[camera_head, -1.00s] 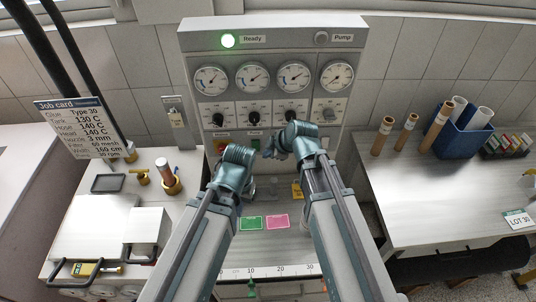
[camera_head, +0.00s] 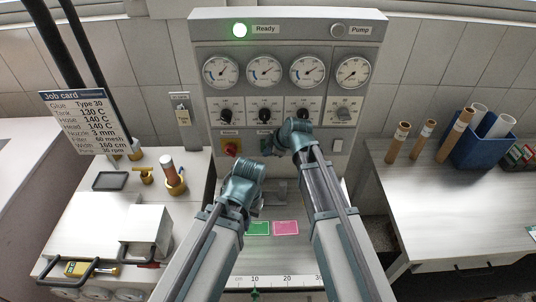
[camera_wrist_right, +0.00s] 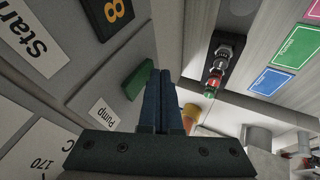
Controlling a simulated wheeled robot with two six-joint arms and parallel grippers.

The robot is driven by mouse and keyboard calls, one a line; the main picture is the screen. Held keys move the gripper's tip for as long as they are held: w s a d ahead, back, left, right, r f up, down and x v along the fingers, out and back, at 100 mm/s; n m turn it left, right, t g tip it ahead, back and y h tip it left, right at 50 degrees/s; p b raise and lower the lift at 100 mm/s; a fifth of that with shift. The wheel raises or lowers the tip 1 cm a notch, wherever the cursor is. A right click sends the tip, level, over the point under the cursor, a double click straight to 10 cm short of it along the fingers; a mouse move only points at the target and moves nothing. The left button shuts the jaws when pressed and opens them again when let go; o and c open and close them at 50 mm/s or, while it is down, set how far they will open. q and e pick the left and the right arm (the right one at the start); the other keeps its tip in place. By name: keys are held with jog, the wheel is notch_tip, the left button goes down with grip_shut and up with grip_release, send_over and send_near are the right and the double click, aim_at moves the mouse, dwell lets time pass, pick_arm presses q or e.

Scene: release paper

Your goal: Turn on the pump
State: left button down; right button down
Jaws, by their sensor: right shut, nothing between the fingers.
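The green pump button (camera_wrist_right: 130,84) sits on the grey panel beside its Pump label (camera_wrist_right: 103,112) in the right wrist view. In the head view the green button (camera_head: 266,145) is partly covered by my right arm. My right gripper (camera_wrist_right: 160,75) is shut and empty, its fingertips beside the button's edge; I cannot tell whether they touch it. The Pump lamp (camera_head: 338,30) at the panel's top right is grey and unlit. My left gripper (camera_head: 256,208) is low in front of the panel, mostly hidden by its wrist.
The Ready lamp (camera_head: 240,30) glows green. A red switch (camera_head: 231,148) is left of the pump button, a white switch (camera_head: 337,146) to the right. Gauges and knobs (camera_head: 265,115) fill the panel above. Green (camera_head: 257,228) and pink cards (camera_head: 286,228) lie below.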

jog(key=shift+w+f, duration=0.1)
jog(key=shift+w, duration=0.2)
